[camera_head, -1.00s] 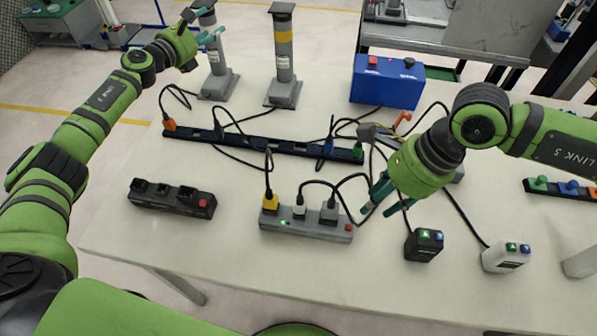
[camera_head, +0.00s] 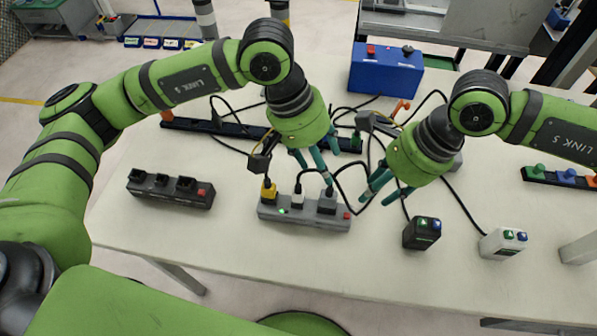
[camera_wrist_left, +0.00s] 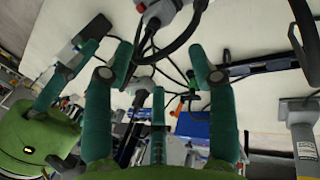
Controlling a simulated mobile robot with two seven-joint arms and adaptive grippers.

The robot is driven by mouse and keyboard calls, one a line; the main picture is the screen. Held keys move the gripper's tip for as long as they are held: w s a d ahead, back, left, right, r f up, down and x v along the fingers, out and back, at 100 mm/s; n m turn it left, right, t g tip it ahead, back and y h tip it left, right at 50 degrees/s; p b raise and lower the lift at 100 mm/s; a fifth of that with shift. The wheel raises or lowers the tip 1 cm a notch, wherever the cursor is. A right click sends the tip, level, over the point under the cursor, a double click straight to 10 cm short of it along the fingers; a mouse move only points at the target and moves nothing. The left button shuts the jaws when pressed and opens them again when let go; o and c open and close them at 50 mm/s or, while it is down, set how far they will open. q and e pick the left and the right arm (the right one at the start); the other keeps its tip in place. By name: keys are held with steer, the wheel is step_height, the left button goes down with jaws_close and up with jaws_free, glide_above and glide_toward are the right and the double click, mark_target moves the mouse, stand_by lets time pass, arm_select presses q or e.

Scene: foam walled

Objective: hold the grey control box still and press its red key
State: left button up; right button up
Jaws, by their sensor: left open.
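The grey control box (camera_head: 268,211) is a long grey strip near the middle of the table's front. My left gripper (camera_head: 312,170) is open, pointing down just above and behind the box's right half. Its spread fingers show in the left wrist view (camera_wrist_left: 165,62). My right gripper (camera_head: 381,195) is open and empty, to the right of the red key and above the table. I cannot tell whether either gripper touches the box.
A black strip (camera_head: 150,192) with its own red key lies to the left. A black box (camera_head: 422,235) and a white box (camera_head: 503,243) stand to the right. A blue box (camera_head: 385,75) is at the back. Cables loop around both grippers. The front-left tabletop is clear.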

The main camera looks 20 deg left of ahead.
mark_target(298, 191)
arm_select(q)
steer(key=s+a+f+m+y, duration=0.1)
steer(key=y, duration=0.1)
steer(key=s+a+f+m+y, duration=0.1)
steer(key=f+m, duration=0.1)
steer(key=shift+a+f+y, duration=0.15)
steer(key=shift+a+y, duration=0.25)
steer(key=shift+a+f, duration=0.15)
steer(key=shift+f, duration=0.15)
step_height(298, 191, down, 7)
steer(key=shift+s+r, duration=0.1)
jaws_close()
jaws_free()
steer(key=shift+r, duration=0.15)
